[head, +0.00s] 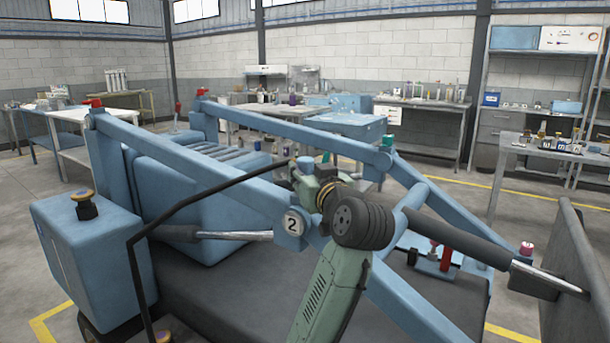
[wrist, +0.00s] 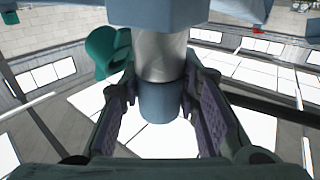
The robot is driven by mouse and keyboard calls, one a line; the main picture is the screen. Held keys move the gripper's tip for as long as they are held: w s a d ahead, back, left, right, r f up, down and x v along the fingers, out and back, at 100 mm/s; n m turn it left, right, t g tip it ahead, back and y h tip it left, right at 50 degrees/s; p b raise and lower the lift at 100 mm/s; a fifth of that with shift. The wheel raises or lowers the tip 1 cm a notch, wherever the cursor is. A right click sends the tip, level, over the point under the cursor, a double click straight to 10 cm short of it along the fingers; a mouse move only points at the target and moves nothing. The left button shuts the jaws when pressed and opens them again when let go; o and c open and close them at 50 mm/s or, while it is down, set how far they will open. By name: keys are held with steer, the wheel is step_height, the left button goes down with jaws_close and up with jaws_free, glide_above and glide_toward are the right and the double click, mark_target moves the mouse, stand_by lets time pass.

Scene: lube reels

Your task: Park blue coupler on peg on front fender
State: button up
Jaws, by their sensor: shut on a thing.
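In the wrist view, my gripper (wrist: 161,84) has its two dark, purple-padded fingers on either side of the blue coupler (wrist: 160,104), shut on it. A shiny silver cylinder (wrist: 161,56) continues from it toward a large pale-blue part at the top. I cannot tell whether silver and blue parts are joined or only in line. In the head view my gripper (head: 318,186) is beside the blue loader arm, partly hidden by my wrist. A small blue cylinder (head: 305,163) shows there. I cannot identify the fender peg for certain.
A thin black bent bar (head: 190,200) crosses at left. Red upright parts (head: 447,259) stand at right, near a dark panel (head: 578,270). Benches stand behind.

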jaws_close()
steer(key=shift+r, duration=0.1)
